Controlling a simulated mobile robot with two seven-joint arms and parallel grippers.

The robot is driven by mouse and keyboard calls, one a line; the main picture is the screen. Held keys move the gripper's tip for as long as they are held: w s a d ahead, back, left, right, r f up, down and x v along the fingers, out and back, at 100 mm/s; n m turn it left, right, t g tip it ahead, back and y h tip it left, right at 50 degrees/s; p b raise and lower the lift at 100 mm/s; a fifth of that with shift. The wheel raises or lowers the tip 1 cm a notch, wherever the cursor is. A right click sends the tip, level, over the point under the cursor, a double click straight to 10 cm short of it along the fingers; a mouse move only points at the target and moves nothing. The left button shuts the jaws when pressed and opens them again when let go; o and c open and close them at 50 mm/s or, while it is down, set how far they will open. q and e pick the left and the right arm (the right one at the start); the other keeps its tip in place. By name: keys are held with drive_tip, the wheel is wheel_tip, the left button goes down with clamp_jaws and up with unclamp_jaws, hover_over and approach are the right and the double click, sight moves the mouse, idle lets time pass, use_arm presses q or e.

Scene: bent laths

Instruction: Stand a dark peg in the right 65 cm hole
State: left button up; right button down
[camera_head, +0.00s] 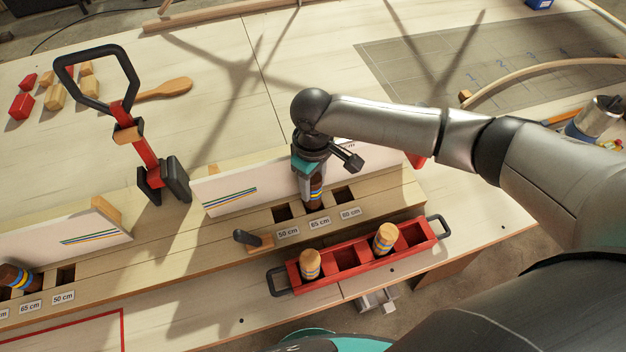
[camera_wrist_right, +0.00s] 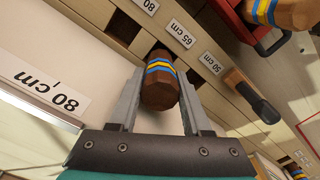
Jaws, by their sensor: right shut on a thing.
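My right gripper (camera_head: 314,184) points down over the right end of the bench rail and is shut on a dark peg (camera_head: 316,191) with yellow and blue bands. The peg also shows between the fingers in the right wrist view (camera_wrist_right: 160,88). Its lower end is at the right 65 cm hole (camera_wrist_right: 158,49), behind the right 65 cm label (camera_head: 319,223); how deep it sits I cannot tell. The right 50 cm hole (camera_head: 282,213) and 80 cm hole (camera_head: 343,194) beside it are empty. Another dark peg (camera_head: 18,277) stands at the left 65 cm hole. My left gripper is not in view.
A dark-handled lever (camera_head: 247,239) is left of the 50 cm hole. A tall red clamp (camera_head: 146,160) rises behind the rail. A white board (camera_head: 230,192) stands behind the holes.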

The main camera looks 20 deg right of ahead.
drive_tip(key=shift+f+b, duration=0.35)
drive_tip(key=shift+f, duration=0.75)
drive_tip(key=shift+c, duration=1.4)
unclamp_jaws()
wheel_tip(320, 180, up, 7)
drive_tip(key=p, duration=0.8)
drive_tip(key=shift+r+p, duration=0.45)
drive_tip(key=shift+r, duration=0.55)
